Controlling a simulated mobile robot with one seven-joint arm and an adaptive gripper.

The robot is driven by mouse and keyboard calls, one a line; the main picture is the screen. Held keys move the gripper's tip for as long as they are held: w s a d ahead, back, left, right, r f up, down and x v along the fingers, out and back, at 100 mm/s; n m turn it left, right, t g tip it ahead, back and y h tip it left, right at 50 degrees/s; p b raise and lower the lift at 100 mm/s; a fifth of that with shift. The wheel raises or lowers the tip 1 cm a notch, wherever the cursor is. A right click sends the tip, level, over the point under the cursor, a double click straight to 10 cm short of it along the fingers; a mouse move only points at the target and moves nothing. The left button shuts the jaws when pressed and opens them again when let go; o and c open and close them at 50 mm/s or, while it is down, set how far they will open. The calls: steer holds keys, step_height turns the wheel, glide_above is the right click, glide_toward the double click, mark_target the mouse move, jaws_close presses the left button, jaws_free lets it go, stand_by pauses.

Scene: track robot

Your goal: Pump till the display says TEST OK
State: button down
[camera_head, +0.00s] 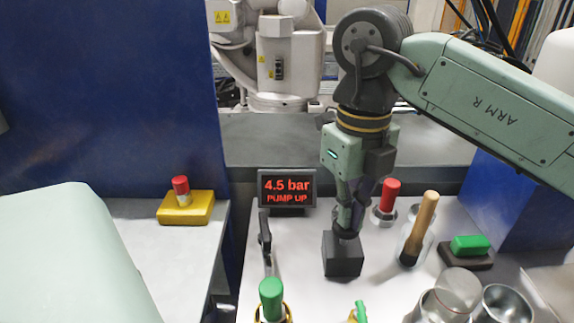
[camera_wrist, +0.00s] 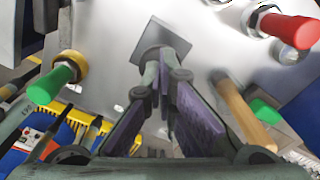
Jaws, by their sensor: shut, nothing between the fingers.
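The display (camera_head: 287,188) reads "4.5 bar" and "PUMP UP" in red letters on a black screen. My gripper (camera_head: 347,228) points down in front of the display, slightly right of it, with its fingers closed and empty. A dark square block (camera_head: 343,259) lies directly below the fingertips; I cannot tell whether they touch it. In the wrist view my gripper (camera_wrist: 165,68) overlaps the dark square top (camera_wrist: 152,40). A thin dark lever (camera_head: 265,238) stands left of the block. No part is clearly recognisable as the pump.
A wooden handle (camera_head: 419,228) and a red-handled part (camera_head: 389,194) stand close right of my gripper. A green button (camera_head: 470,245) is farther right. Green-handled parts (camera_head: 271,300) and metal cups (camera_head: 503,304) are at the front. A yellow box with a red knob (camera_head: 185,207) sits left.

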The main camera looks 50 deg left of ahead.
steer(key=shift+f+b, duration=0.45)
steer(key=shift+f, duration=0.4)
steer(key=shift+r+p, duration=1.35)
steer(key=shift+r, duration=0.4)
step_height(320, 180, up, 6)
steer(key=p, duration=0.4)
steer(key=shift+p, duration=0.4)
